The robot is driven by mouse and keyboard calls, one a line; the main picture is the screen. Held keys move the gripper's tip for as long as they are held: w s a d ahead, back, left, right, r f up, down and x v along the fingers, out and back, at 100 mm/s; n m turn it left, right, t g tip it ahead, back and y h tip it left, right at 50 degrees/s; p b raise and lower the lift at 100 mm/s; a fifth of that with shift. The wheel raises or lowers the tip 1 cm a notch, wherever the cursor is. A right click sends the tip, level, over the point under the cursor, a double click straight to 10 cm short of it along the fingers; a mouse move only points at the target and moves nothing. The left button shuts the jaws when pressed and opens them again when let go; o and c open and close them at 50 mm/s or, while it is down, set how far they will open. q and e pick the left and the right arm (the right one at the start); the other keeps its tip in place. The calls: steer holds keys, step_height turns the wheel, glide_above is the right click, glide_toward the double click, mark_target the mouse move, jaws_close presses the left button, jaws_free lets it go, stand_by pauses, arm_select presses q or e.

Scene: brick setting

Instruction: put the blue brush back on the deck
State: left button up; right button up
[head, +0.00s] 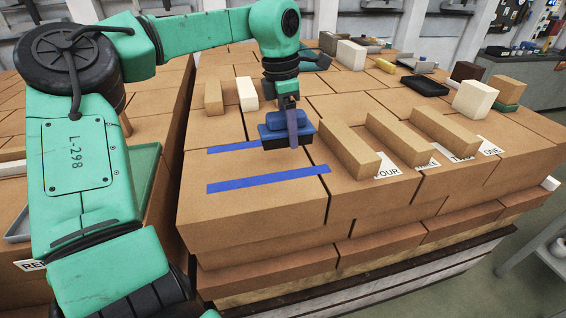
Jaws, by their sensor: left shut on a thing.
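The blue brush (272,131) has a blue body with a dark underside. My left gripper (291,128) points down and is shut on it. The brush is at or just above the brown deck (250,222), by the right part of two blue tape strips; I cannot tell whether it touches. The near strip (268,180) lies in front of the brush. The far strip (232,148) runs partly behind it. My right gripper is not in view.
Three long tan bricks (348,150) lie right of the brush, with printed cards (388,169) by their near ends. A tan and a white brick (247,94) stand behind left. A black tray (424,86) and more blocks lie farther back. The front left deck is clear.

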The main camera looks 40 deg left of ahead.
arm_select(q)
steer(key=p, duration=0.1)
glide_above(287, 178)
steer(key=f, duration=0.4)
steer(key=shift+s+a+f, duration=0.15)
steer(key=shift+s+f, duration=0.05)
steer(key=shift+f, duration=0.1)
steer(key=f, duration=0.2)
steer(key=shift+s+f+p, duration=0.25)
steer(key=shift+f+p, duration=0.1)
steer(key=shift+p, duration=0.05)
steer(key=f, duration=0.3)
steer(key=shift+w+p, duration=0.2)
steer(key=shift+p, duration=0.2)
steer(key=shift+w+f, duration=0.1)
steer(key=shift+f, duration=0.2)
steer(key=shift+f+b, duration=0.15)
steer(key=shift+b, duration=0.15)
steer(key=o, duration=1.3)
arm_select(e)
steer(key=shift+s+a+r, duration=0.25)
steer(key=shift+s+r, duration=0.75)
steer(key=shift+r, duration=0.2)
